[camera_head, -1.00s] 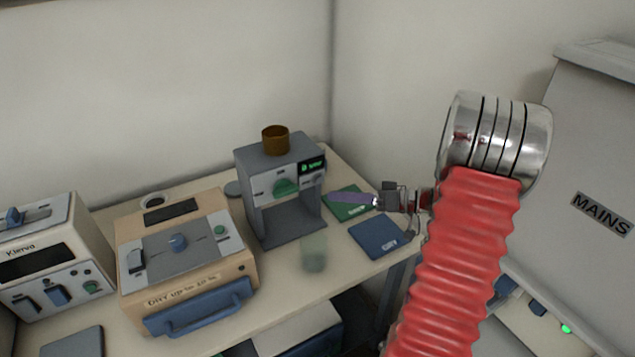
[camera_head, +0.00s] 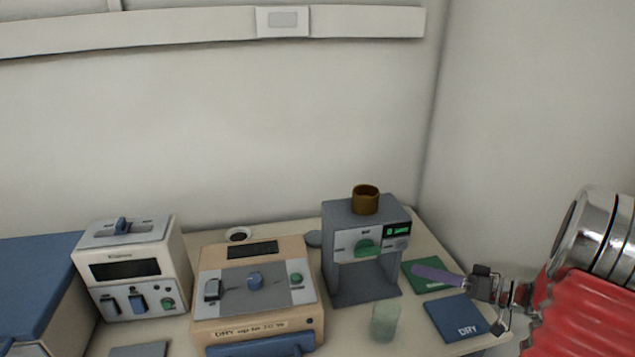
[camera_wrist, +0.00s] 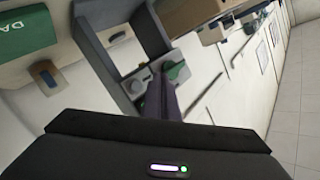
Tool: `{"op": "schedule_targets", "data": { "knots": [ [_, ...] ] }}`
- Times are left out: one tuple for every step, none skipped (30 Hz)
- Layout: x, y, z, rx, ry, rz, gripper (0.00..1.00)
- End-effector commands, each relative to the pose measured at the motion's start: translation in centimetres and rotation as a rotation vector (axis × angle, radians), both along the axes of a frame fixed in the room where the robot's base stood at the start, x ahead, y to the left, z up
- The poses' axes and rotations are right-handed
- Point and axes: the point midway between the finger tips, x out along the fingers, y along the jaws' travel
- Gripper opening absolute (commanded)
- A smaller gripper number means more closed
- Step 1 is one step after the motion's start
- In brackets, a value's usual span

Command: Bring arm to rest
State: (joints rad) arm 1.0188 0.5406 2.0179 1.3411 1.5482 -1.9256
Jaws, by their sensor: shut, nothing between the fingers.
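My gripper (camera_head: 437,274) has its purple fingers pressed together in the head view, with nothing between them. It points left, over the green mat (camera_head: 412,286) and just right of the grey machine (camera_head: 336,272). The head view does not show how high above the mat it is. In the wrist view my shut fingers (camera_wrist: 162,98) point up the picture from the dark gripper body. My red bellows-covered arm comes in from the right edge of the head view.
A brown cup (camera_head: 366,201) stands on the grey machine. A clear glass (camera_head: 385,322) stands before it, left of the blue DRY mat (camera_head: 450,312). The tan furnace (camera_head: 218,309) and white unit (camera_head: 130,262) stand further left. A bare wall (camera_head: 230,140) rises behind.

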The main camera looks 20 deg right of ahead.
Motion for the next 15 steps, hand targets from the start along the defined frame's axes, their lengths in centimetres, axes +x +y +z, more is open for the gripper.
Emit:
{"op": "schedule_targets", "data": {
  "knots": [
    [0.0, 0.0, 0.0, 0.001, 0.001, 0.000, 0.00],
    [0.0, 0.0, 0.0, 0.004, 0.004, -0.001, 0.00],
    [0.0, 0.0, 0.0, 0.011, 0.010, -0.002, 0.00],
    [0.0, 0.0, 0.0, 0.019, 0.017, -0.004, 0.00],
    [0.0, 0.0, 0.0, 0.029, 0.027, -0.007, 0.00],
    [0.0, -0.1, -0.1, 0.045, 0.047, -0.012, 0.00],
    [0.1, -0.1, -0.2, 0.060, 0.065, -0.018, 0.00],
    [0.0, -0.1, -0.4, 0.075, 0.089, -0.024, 0.00],
    [0.0, -0.1, -0.7, 0.099, 0.127, -0.028, 0.00],
    [-0.2, -0.1, -1.1, 0.117, 0.163, -0.030, 0.00],
    [-0.4, 0.1, -1.5, 0.135, 0.202, -0.033, 0.00],
    [-0.8, 0.3, -2.3, 0.162, 0.262, -0.035, 0.00],
    [-1.1, 0.6, -2.8, 0.183, 0.309, -0.036, 0.00],
    [-1.5, 0.9, -3.5, 0.203, 0.359, -0.038, 0.00],
    [-2.1, 1.2, -4.3, 0.226, 0.423, -0.039, 0.00]
  ]
}}
